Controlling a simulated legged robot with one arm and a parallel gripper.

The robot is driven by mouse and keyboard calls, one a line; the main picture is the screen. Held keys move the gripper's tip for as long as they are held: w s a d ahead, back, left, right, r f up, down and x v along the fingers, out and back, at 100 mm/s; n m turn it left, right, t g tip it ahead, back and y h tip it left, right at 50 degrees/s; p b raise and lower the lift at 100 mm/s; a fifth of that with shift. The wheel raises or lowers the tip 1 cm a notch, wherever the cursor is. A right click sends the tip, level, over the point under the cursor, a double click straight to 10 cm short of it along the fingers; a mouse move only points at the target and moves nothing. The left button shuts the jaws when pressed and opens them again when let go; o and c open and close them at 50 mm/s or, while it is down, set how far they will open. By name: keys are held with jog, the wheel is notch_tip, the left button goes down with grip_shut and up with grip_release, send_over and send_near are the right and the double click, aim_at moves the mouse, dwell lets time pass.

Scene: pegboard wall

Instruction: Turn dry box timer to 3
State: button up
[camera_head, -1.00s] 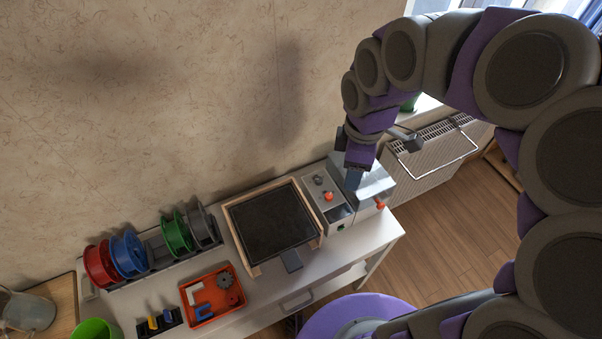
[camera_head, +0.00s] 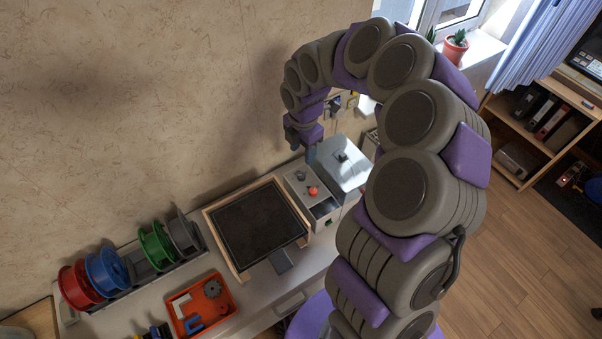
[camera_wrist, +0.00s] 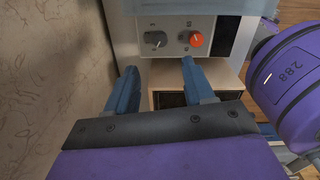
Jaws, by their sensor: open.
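The dry box (camera_head: 346,168) is a pale box with a glossy lid at the right end of the bench. Its light control panel (camera_head: 323,208) carries a grey knob (camera_head: 300,174) and an orange-red knob (camera_head: 313,190). In the wrist view the grey knob (camera_wrist: 155,40) is left and the orange-red knob (camera_wrist: 195,40) right; the markings are too small to read. My gripper (camera_head: 310,154) is above the panel's far end. In the wrist view my gripper (camera_wrist: 159,66) is open and empty, its blue fingers apart from both knobs. I cannot tell which knob is the timer.
A framed black plate (camera_head: 260,225) lies just left of the panel. Spools stand farther left, including a green one (camera_head: 157,246). An orange tray (camera_head: 225,313) holds small parts. The patterned wall (camera_head: 150,100) rises close behind the bench.

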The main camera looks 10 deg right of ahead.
aim_at(302, 175)
notch_tip(302, 175, down, 11)
jog(key=shift+w+f+b, duration=0.1)
jog(key=shift+b, duration=1.15)
grip_shut()
